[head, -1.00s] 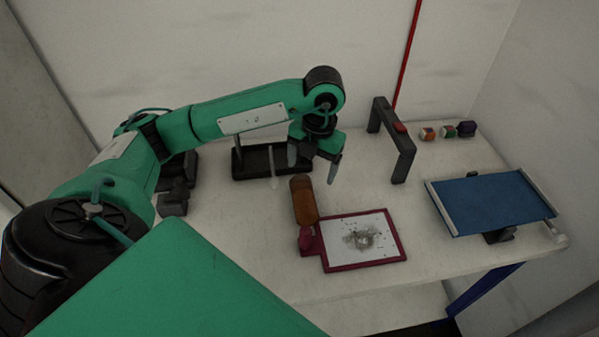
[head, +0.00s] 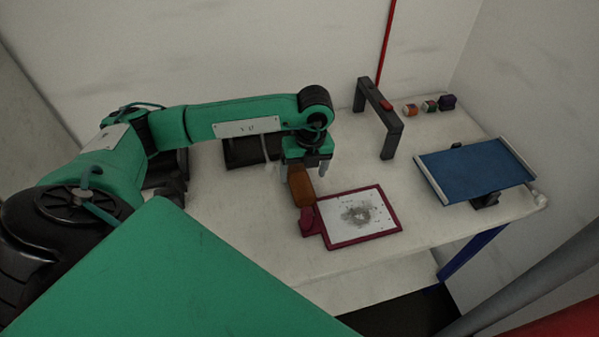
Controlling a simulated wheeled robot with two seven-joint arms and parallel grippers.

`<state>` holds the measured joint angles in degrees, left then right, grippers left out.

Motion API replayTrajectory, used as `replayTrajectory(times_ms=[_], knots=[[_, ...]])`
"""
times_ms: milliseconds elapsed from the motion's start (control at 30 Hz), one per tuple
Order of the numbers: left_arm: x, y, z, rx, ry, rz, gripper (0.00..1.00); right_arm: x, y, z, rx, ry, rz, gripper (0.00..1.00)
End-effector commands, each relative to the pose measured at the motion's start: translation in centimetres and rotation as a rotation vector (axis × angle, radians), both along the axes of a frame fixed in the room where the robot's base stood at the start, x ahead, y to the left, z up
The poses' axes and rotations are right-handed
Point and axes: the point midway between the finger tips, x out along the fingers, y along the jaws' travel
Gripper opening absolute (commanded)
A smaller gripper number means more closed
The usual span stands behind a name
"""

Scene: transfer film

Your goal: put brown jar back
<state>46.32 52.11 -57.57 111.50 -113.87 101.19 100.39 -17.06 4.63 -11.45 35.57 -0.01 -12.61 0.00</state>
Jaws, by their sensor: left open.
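The brown jar (head: 301,190) stands at the left of a dark red framed tray (head: 386,237), at a small red block (head: 309,221) on the tray's left side. A white sheet with a dark smudge (head: 357,213) lies in the frame. My left gripper (head: 303,170) is open, pointing down close to the jar's top. Its fingers appear just behind and above the jar; I cannot tell whether they touch it. My right gripper is not in view.
A black rack (head: 240,152) stands behind my left gripper. A dark arch with a red button (head: 391,142), several small coloured jars (head: 429,106) and a blue panel (head: 475,173) are to the right. The table's front strip is clear.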

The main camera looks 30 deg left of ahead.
Motion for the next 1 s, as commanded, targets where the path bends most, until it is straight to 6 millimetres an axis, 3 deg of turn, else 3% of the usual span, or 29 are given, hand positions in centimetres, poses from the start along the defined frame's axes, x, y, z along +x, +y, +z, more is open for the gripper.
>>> replayTrajectory(times_ms=[267,400,600,833,1000], knots=[[-0.2,-0.1,-1.8,0.000,0.003,-0.001,0.80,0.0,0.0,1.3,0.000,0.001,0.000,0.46],[-0.1,-0.2,-3.7,0.000,0.003,-0.001,0.80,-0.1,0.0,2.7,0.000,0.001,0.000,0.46],[-0.3,-0.1,-6.0,0.000,0.000,-0.001,0.80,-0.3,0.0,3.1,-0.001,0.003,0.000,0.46],[-0.2,-0.1,-6.2,-0.001,-0.001,-0.001,0.80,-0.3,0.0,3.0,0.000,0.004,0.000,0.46],[-0.2,-0.1,-6.2,-0.001,-0.001,-0.001,0.49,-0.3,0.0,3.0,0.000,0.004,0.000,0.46]])
